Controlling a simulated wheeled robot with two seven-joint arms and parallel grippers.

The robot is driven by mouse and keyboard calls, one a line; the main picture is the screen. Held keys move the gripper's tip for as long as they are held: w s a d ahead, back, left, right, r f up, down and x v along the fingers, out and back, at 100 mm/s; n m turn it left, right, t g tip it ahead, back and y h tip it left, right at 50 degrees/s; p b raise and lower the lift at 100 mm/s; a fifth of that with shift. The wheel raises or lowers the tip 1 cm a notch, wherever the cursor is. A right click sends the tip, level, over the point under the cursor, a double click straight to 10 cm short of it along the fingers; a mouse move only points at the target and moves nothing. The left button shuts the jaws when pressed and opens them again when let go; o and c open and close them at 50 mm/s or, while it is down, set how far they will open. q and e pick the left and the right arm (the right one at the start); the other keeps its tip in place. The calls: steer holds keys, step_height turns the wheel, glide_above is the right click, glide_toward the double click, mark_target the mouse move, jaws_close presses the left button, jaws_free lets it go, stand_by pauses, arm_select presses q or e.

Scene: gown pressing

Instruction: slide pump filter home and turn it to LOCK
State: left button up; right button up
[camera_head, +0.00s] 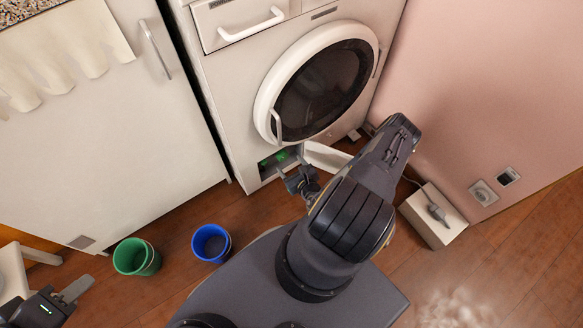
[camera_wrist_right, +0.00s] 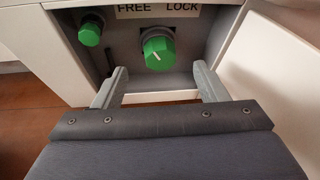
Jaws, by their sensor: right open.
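The pump filter (camera_wrist_right: 158,53) is a round green knob with a white pointer line, in the low opening of the washing machine. The line tilts up and left, toward FREE on the FREE/LOCK label (camera_wrist_right: 158,9) above it. How deep the knob sits is hard to tell. My right gripper (camera_wrist_right: 161,72) is open and empty, its two fingers apart in front of and below the knob, not visibly touching it. In the head view the right gripper (camera_head: 299,179) is just before the opening. My left gripper (camera_head: 72,291) is at the lower left, far from the machine.
A smaller green knob (camera_wrist_right: 90,29) sits left of the filter. The white flap (camera_head: 325,157) stands open at the right of the opening. A green bucket (camera_head: 146,262) and blue bucket (camera_head: 211,243) stand on the floor. A white box (camera_head: 432,222) with a plug lies right.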

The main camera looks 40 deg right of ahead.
mark_target(285, 156)
steer(key=b+x, duration=0.1)
steer(key=x, duration=0.3)
steer(key=shift+f, duration=0.15)
steer(key=shift+w+d+f+b, duration=0.15)
steer(key=shift+w+b, duration=0.3)
steer(key=shift+w, duration=0.25)
steer(key=shift+c, duration=0.5)
steer(key=c, duration=1.1)
steer(key=shift+o, duration=0.2)
steer(key=shift+d+m+y+b, duration=0.25)
steer(key=shift+m+y+b, duration=0.15)
steer(key=shift+m+y, duration=0.15)
steer(key=shift+d+m+y+b, duration=0.1)
steer(key=shift+m+y+b, duration=0.4)
steer(key=shift+m, duration=0.25)
